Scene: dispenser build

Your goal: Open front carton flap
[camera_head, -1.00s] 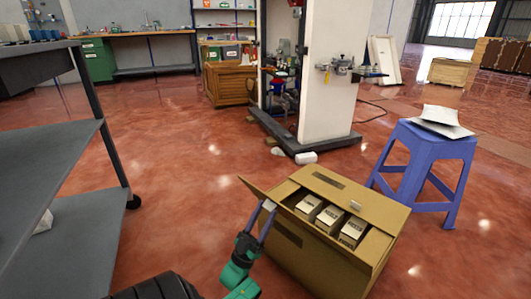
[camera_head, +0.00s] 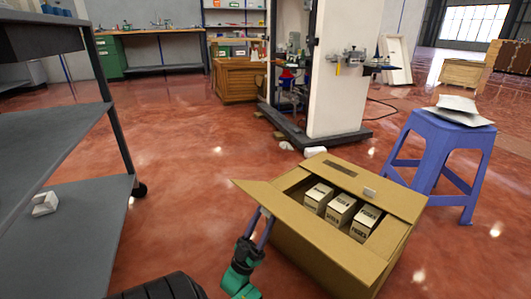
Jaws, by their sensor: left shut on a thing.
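The brown carton (camera_head: 312,252) stands on the floor at lower right, its top partly open. Three small pale boxes, one of them a printed box (camera_head: 340,209), stand inside it. The front carton flap (camera_head: 300,222) slants outward from the opening toward my left gripper (camera_head: 264,222). The left gripper is shut on this flap from the near side. Its fingertips are partly hidden by the flap, so the exact grip is hard to see. A far flap (camera_head: 365,175) with a dark label lies along the back of the opening. My right gripper is not in view.
A blue stool (camera_head: 437,150) with white packets (camera_head: 460,110) stands close right of the carton. A grey shelf cart (camera_head: 75,212) holding a small white part (camera_head: 45,203) is at left. A machine on a dark base (camera_head: 315,135) stands behind.

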